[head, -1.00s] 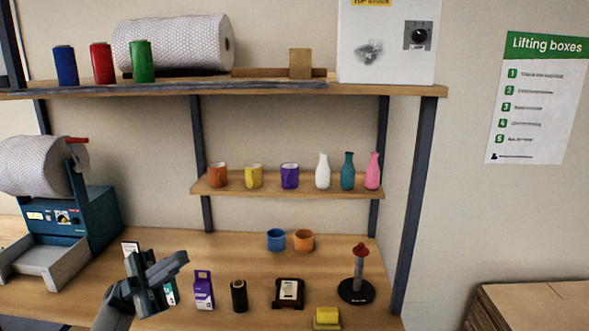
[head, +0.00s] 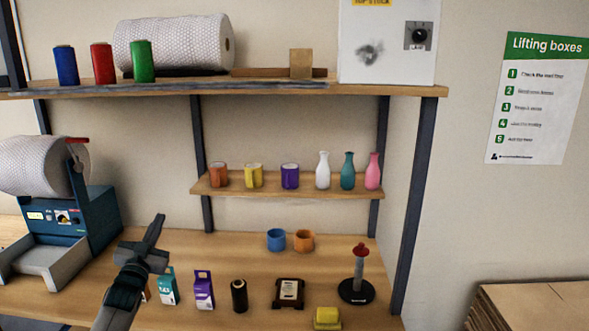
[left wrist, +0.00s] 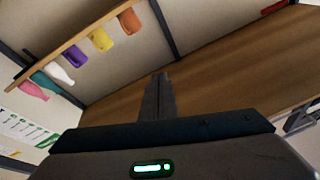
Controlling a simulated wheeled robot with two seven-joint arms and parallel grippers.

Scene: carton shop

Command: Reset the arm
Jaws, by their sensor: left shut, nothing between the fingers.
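My left gripper (head: 155,232) is raised above the left part of the wooden bench (head: 215,248) in the head view. Its fingers are shut together with nothing between them and point up and to the right. In the left wrist view the closed fingers (left wrist: 157,97) stand out over the bare bench top, apart from any object. My right gripper is not in view.
Behind the gripper's forearm stand a teal carton (head: 167,287) and a purple carton (head: 203,290). A black spool (head: 239,296), a framed scale-like block (head: 289,292) and a post stand (head: 357,290) are farther right. A wrap dispenser (head: 60,225) is left. Shelves hang above.

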